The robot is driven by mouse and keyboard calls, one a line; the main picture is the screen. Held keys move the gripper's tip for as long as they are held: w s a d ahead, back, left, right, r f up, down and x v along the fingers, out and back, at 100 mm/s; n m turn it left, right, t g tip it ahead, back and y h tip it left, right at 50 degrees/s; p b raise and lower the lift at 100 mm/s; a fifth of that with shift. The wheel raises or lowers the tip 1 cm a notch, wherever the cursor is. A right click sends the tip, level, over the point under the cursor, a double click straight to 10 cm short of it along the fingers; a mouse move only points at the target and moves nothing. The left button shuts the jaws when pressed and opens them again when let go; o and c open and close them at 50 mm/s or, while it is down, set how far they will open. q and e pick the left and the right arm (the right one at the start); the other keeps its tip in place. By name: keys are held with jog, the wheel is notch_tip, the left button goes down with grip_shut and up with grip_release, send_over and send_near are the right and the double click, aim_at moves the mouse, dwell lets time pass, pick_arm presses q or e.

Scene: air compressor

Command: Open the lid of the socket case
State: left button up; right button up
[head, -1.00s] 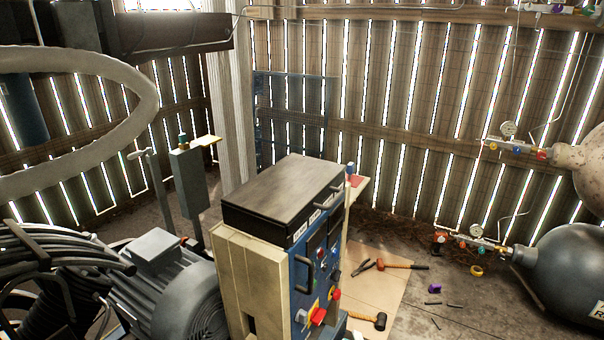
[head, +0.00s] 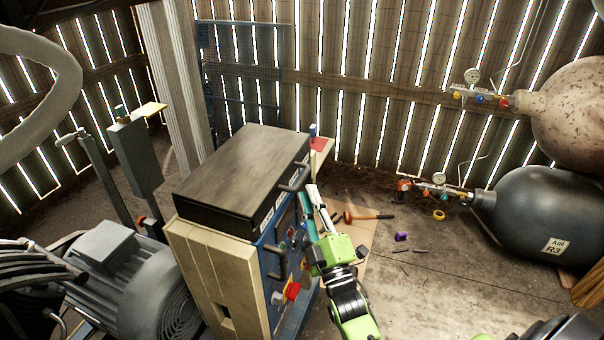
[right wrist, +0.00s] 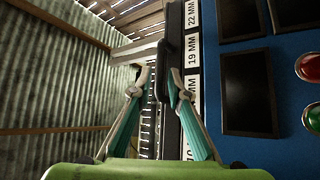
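The socket case (head: 235,178) is a flat black case with a closed lid on top of the cream and blue cabinet (head: 205,270). White size labels run along its front edge; the right wrist view shows the labelled edge of the case (right wrist: 193,50) close up. A dark handle (head: 294,178) sticks out from its front; it also shows in the right wrist view (right wrist: 163,65). My right gripper (head: 314,194) is open just in front of the handle. In the right wrist view its fingers stand to either side of the handle; contact cannot be told. My left gripper is not in view.
The blue front panel has a second handle (head: 277,266) and a red knob (head: 292,291) below the gripper. A grey motor (head: 135,285) stands at left. Tools, including a hammer (head: 368,215), lie on the floor behind the gripper.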

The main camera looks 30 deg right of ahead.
aim_at(303, 176)
jog(key=p+x, duration=0.1)
jog(key=x, duration=0.4)
jog(key=shift+w+r, duration=0.1)
jog(key=shift+w, duration=0.25)
grip_shut()
